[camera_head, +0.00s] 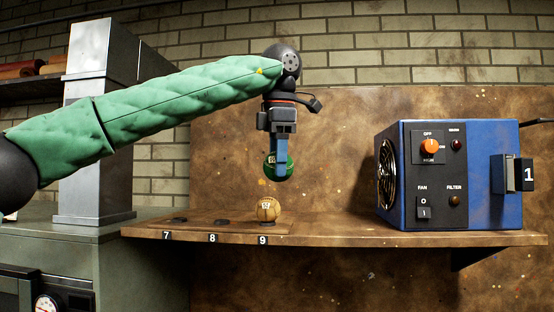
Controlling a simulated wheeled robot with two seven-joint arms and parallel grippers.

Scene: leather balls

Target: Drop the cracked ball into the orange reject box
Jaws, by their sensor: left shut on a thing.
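My left gripper (280,170) comes in from the left on a green-covered arm and points down. It is shut on a green ball (289,168), and its blue finger hides part of the ball. A tan ball (266,209) with dark lines and a small pale mark rests at the spot labelled 9 on the wooden shelf (340,231). The green ball hangs a little above it, apart from it. I cannot tell from this view whether either ball is cracked. No orange reject box shows. My right gripper is not in view.
Spots 7 (179,220) and 8 (221,222) on the shelf hold no ball. A blue fan unit (470,180) with an orange knob stands at the shelf's right end. The shelf between spot 9 and the unit is clear. A stained brown panel (340,130) rises behind.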

